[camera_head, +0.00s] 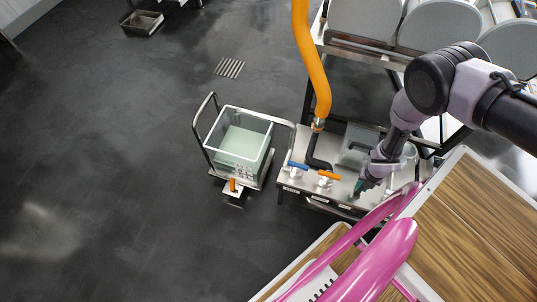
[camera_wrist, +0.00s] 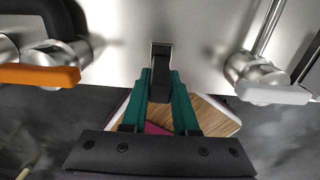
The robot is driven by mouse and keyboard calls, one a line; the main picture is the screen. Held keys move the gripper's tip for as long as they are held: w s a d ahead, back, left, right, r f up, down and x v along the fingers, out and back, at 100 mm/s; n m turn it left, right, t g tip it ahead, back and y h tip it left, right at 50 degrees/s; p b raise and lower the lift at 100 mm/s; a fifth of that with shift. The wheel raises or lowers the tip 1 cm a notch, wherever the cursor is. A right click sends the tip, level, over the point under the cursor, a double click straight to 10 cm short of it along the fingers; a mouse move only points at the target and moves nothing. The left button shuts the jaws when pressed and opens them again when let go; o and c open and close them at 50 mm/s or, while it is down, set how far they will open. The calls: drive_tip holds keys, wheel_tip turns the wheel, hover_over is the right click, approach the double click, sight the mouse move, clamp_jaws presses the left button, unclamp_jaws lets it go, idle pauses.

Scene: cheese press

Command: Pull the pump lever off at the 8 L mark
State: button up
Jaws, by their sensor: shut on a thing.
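My gripper (camera_head: 361,187) is at the right part of the steel panel (camera_head: 300,180). In the wrist view its teal fingers (camera_wrist: 161,82) are shut on a small black lever (camera_wrist: 161,62) that stands in a slot in the steel front, apparently the pump lever. My fingers hide this lever in the head view. A clear square tank (camera_head: 243,125) with pale greenish liquid stands on a cart left of the panel. Small dark marks (camera_head: 243,172) show on its near wall, too small to read. The liquid level against an 8 L mark cannot be told.
A blue lever (camera_head: 297,165) and an orange lever (camera_head: 330,175) sit on the panel left of my gripper. The orange one (camera_wrist: 40,75) and a white lever (camera_wrist: 273,93) flank it in the wrist view. An orange hose (camera_head: 310,60) rises from the panel. Wooden worktop (camera_head: 470,220) lies right.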

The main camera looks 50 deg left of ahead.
drive_tip(key=shift+s+d, duration=0.3)
drive_tip(key=shift+s, duration=0.25)
drive_tip(key=o, duration=1)
drive_tip(key=shift+s, duration=0.1)
drive_tip(key=shift+o, duration=0.2)
drive_tip(key=shift+r, duration=0.1)
wheel_tip(320, 180, up, 8)
